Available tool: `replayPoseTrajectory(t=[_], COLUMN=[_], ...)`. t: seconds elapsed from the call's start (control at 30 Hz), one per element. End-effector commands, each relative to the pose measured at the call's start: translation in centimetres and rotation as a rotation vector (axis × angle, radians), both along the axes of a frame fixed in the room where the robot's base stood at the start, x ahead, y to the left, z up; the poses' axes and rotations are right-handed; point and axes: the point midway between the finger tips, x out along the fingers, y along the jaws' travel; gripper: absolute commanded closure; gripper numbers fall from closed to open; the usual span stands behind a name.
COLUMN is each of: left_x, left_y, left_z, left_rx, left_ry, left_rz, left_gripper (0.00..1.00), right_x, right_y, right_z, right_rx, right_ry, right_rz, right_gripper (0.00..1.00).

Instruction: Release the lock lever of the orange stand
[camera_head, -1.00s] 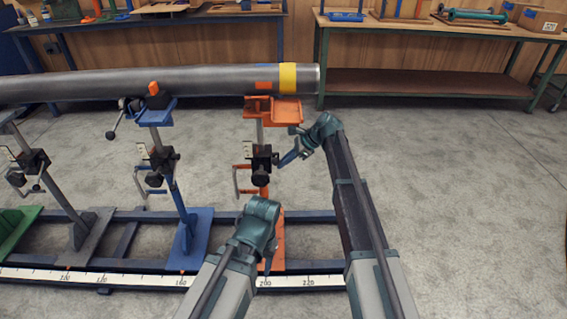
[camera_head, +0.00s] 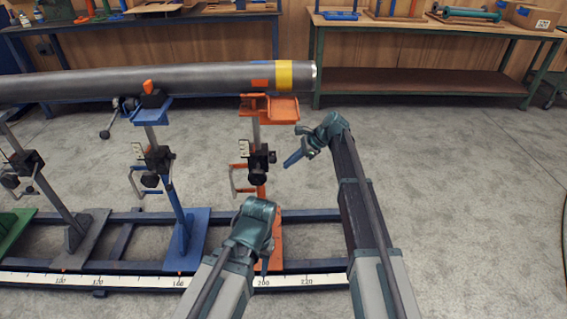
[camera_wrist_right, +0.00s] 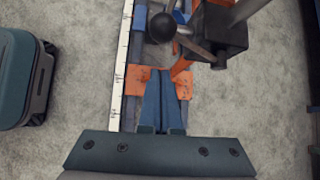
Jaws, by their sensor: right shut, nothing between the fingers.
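The orange stand (camera_head: 268,107) holds up the right end of the grey pipe (camera_head: 200,78). A black clamp block (camera_head: 262,158) sits on its post and also shows in the right wrist view (camera_wrist_right: 222,32). There, a lever with a black ball knob (camera_wrist_right: 161,27) reaches left from the block. I cannot tell in the head view whether the lever is locked. My right gripper (camera_head: 288,163) is shut and empty, just right of the block and apart from it. Its fingers (camera_wrist_right: 163,82) point toward the knob without touching it. My left gripper (camera_head: 265,267) hangs low before the stand's base, its jaws unclear.
A blue stand (camera_head: 152,115) and a grey stand (camera_head: 38,175) stand to the left. A rail with a white scale (camera_head: 130,281) runs along the floor. Workbenches (camera_head: 430,28) line the back wall. The floor on the right is clear.

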Motion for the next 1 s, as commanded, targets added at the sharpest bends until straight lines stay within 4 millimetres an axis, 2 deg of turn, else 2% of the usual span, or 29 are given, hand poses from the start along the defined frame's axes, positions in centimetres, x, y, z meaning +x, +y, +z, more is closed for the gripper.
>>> replayPoseTrajectory(t=[0.03,0.1,0.33,0.57,1.0], left_x=[0.0,0.0,0.0,0.0,0.0], left_y=[0.0,0.0,0.0,0.0,0.0], left_z=[1.3,2.2,4.2,4.7,4.6], left_rx=[-0.001,-0.001,-0.001,-0.001,-0.001], left_ry=[0.000,0.000,0.000,0.000,0.000], left_rz=[0.000,0.000,0.000,0.000,0.000], left_gripper=[0.50,0.50,0.50,0.50,0.50], right_x=[0.0,0.0,-0.1,-0.2,-0.2], right_y=[-0.6,-1.3,-3.3,-3.9,-4.0], right_z=[1.3,2.2,4.2,4.7,4.6], right_rx=[0.000,0.000,0.000,0.000,0.000], right_ry=[0.001,0.001,0.001,0.001,0.000], right_rz=[-0.002,-0.002,-0.001,-0.001,0.000], right_gripper=[1.00,1.00,1.00,1.00,1.00])
